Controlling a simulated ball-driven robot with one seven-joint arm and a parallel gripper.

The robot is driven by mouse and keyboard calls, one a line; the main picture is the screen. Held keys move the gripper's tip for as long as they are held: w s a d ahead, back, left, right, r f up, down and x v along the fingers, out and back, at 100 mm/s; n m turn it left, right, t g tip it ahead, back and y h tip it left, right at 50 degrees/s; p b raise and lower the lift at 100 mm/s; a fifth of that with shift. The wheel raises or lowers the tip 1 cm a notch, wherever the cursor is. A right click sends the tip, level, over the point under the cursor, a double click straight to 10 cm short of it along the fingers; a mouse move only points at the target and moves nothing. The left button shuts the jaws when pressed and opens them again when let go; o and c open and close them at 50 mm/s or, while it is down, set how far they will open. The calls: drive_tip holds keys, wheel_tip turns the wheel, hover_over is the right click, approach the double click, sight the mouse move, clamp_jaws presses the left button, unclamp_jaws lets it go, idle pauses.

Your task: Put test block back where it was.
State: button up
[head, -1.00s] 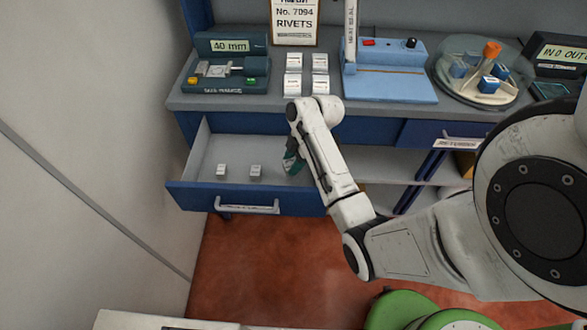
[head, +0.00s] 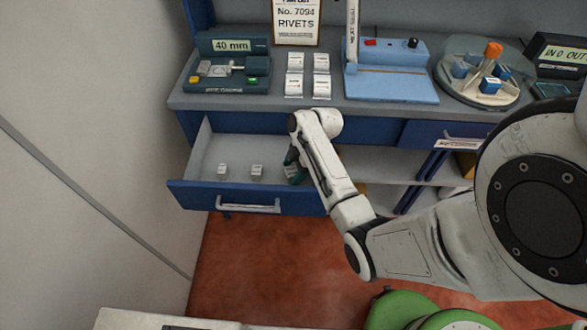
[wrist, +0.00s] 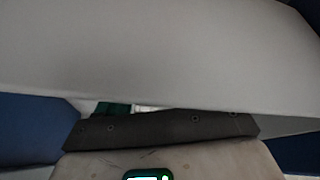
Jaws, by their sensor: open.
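The blue drawer (head: 247,196) is pulled out below the bench. Two small white blocks stand on its floor, a left one (head: 222,170) and a middle one (head: 257,171). A third white block (head: 291,172) is at the drawer's right, in line with them and partly hidden by my gripper. My gripper (head: 292,160) is inside the drawer at this third block, with its jaws open. In the wrist view a green fingertip (wrist: 113,108) shows beside a pale patch, mostly hidden by the gripper body. Whether the fingers still touch the block cannot be told.
The drawer front and right side lie close to my arm. Open shelves (head: 400,165) are to the right.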

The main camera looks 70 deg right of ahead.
drive_tip(key=shift+r, duration=0.1)
drive_tip(key=v, duration=1.2)
drive_tip(key=shift+d, duration=0.1)
idle(0.9)
